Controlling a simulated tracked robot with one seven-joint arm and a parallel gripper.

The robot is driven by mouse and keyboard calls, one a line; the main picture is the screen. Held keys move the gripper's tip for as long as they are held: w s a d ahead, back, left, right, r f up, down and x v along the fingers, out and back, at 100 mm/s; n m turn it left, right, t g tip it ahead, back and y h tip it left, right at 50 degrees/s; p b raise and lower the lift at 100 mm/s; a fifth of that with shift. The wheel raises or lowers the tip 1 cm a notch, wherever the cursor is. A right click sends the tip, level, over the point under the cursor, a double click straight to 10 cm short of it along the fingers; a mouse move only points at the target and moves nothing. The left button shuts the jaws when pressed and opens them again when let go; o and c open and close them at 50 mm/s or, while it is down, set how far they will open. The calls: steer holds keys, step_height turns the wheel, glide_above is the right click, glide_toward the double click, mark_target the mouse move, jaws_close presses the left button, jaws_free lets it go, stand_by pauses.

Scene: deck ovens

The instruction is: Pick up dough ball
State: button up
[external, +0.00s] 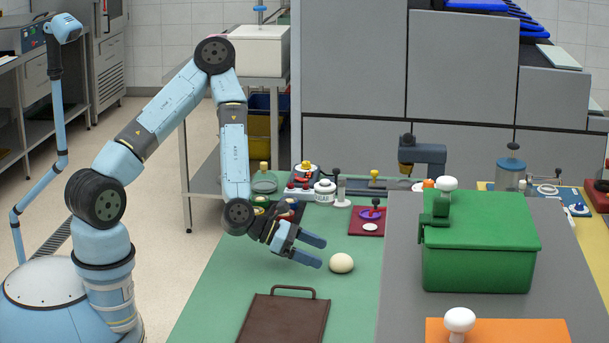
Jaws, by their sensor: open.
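The dough ball (341,263) is a pale cream, rounded lump resting on the green work surface (226,286). My gripper (317,252) is open, its two blue fingers pointing right toward the dough ball. The fingertips are just left of the ball. From this one view I cannot tell whether they touch it or how high they are above the surface. The gap between the fingers looks empty.
A brown tray (262,322) with a handle lies in front of the ball. A green lidded box (478,262) stands on the grey surface (400,292) at right. Several small items, including a white-lidded pot (325,190), line the back. Green surface left of the tray is clear.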

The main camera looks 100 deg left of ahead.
mark_target(331, 257)
steer(key=shift+x, duration=3.1)
steer(key=shift+c, duration=0.3)
steer(key=c, duration=1)
